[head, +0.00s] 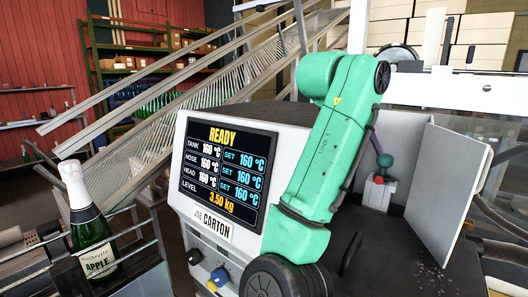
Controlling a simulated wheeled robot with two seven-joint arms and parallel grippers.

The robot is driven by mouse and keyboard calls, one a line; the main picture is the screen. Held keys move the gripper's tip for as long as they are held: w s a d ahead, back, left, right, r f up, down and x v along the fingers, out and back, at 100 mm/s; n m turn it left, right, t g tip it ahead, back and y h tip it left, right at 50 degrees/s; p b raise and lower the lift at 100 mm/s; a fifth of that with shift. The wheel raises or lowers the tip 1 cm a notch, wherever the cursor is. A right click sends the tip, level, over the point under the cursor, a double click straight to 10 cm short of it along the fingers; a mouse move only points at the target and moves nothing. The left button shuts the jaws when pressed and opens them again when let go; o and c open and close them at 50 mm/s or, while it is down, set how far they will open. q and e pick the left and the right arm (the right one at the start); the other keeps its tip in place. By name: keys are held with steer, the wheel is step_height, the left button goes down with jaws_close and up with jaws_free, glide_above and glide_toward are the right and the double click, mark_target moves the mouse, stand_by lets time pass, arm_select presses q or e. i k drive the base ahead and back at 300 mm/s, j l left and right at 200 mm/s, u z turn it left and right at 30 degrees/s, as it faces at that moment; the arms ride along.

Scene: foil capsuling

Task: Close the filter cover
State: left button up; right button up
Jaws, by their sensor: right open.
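My green right arm crosses the middle of the head view and ends in a black round part at the bottom edge. A white machine with a status screen (228,167) reading READY stands behind and left of the arm. At its right, a light grey panel (452,195) stands upright beside a dark top surface (392,248). I cannot tell for certain which part is the filter cover. My left gripper is not in view.
A foil-topped bottle (92,235) labelled APPLE stands at the left. Blue and yellow knobs (219,277) sit low on the machine front. A small white block with red parts (379,192) stands behind the arm. Sloping rails (220,82) run behind the machine.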

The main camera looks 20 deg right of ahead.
mark_target(452, 167)
steer(key=k+j, duration=1.2)
steer(key=j, duration=0.15)
